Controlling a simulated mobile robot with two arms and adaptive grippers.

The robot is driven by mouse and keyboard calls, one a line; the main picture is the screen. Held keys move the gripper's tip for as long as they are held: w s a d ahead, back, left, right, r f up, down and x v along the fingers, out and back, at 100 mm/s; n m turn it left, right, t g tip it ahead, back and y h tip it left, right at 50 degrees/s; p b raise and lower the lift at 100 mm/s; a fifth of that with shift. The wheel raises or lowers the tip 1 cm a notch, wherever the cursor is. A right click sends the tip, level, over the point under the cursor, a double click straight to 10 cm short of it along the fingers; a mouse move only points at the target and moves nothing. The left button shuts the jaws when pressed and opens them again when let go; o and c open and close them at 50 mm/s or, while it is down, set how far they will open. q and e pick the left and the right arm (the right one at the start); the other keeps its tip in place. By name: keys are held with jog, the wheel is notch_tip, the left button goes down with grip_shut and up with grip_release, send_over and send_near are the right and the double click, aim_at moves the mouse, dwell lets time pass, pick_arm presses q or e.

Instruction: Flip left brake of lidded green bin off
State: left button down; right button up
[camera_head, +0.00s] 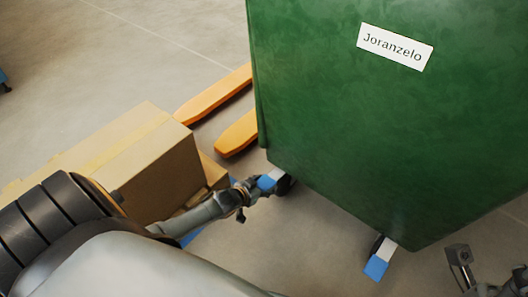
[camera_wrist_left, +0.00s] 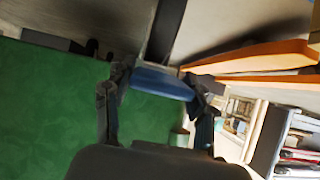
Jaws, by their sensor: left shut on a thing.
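The large green bin (camera_head: 390,110) fills the right half of the head view, with a white "Joranzelo" label on its face. Its left brake (camera_head: 267,182) is a blue-tipped pedal at the lower left caster. My left gripper (camera_head: 258,187) is at that pedal, partly covering it. In the left wrist view the blue pedal (camera_wrist_left: 160,84) lies between the two fingers, which are shut on it. The other brake pedal (camera_head: 376,267), also blue-tipped, sticks out at the bin's bottom corner. My right gripper (camera_head: 488,268) is at the lower right, empty, its fingers apart. The bin's lid is out of view.
Cardboard boxes (camera_head: 150,165) stand left of the bin, close to my left arm. Orange forks (camera_head: 213,95) lie on the floor behind them. Bare floor shows between the two brakes and at upper left. Shelving (camera_wrist_left: 295,140) shows in the left wrist view.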

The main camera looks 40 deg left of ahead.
pick_arm(q)
jog(key=shift+r, duration=0.1)
jog(key=shift+c, duration=2.2)
grip_release()
jog(key=d+v, duration=0.1)
jog(key=v, duration=1.1)
jog(key=shift+a, duration=0.4)
jog(key=shift+w, duration=0.1)
